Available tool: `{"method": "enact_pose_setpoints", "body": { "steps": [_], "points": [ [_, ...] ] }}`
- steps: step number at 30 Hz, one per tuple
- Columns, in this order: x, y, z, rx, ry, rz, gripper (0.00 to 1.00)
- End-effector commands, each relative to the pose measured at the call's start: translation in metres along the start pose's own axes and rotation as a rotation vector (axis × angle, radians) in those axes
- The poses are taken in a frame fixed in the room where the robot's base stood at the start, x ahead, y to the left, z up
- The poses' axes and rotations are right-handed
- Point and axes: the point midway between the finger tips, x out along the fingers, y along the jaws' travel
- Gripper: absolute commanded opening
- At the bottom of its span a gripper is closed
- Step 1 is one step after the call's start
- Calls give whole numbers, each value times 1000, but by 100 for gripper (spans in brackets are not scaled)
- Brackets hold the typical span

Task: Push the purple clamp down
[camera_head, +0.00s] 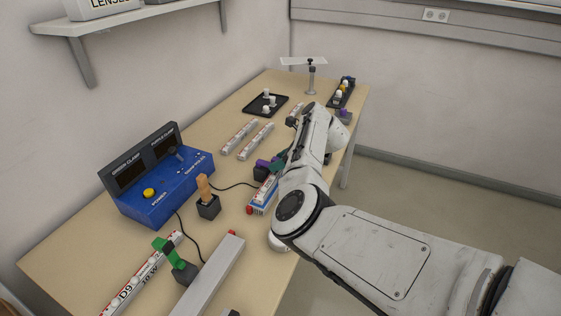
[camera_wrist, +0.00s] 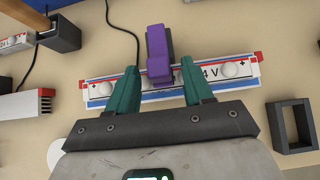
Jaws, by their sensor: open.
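The purple clamp (camera_wrist: 158,55) shows between my two green fingertips in the wrist view. It lies across a white strip (camera_wrist: 232,70) with red ends, "4 V" lettering and a blue edge. In the head view, the purple clamp (camera_head: 263,163) is partly hidden by my gripper (camera_head: 279,163) and arm. The strip (camera_head: 262,196) runs beneath, near the table's right edge.
A blue control box (camera_head: 160,190) with a yellow button stands at left. A wooden handle (camera_head: 203,188) sits in a black block. A green clamp (camera_head: 172,252) is at the front. White strips (camera_head: 255,142) and a black tray (camera_head: 257,104) lie farther back. A black cable (camera_wrist: 128,32) runs beside the purple clamp.

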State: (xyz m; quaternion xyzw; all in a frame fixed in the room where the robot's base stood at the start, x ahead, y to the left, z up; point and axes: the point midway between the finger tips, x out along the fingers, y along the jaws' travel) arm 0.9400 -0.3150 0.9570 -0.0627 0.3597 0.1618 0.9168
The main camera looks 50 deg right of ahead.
Motion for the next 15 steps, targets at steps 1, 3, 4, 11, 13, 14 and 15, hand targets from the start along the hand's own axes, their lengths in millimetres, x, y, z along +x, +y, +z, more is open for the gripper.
{"method": "enact_pose_setpoints", "body": {
  "steps": [1, 3, 4, 11, 13, 14, 15],
  "points": [
    [-1, 0, 1, 0, -1, -1, 51],
    [-5, -1, 1, 0, -1, -1, 51],
    [-7, -1, 1, -1, -1, -3, 51],
    [-43, -2, 0, 0, -2, -6, 51],
    [-57, -1, 0, 1, -1, -4, 51],
    [-63, -2, 0, 1, -2, -5, 51],
    [-70, -2, 0, 1, -2, -5, 51]
  ]
}}
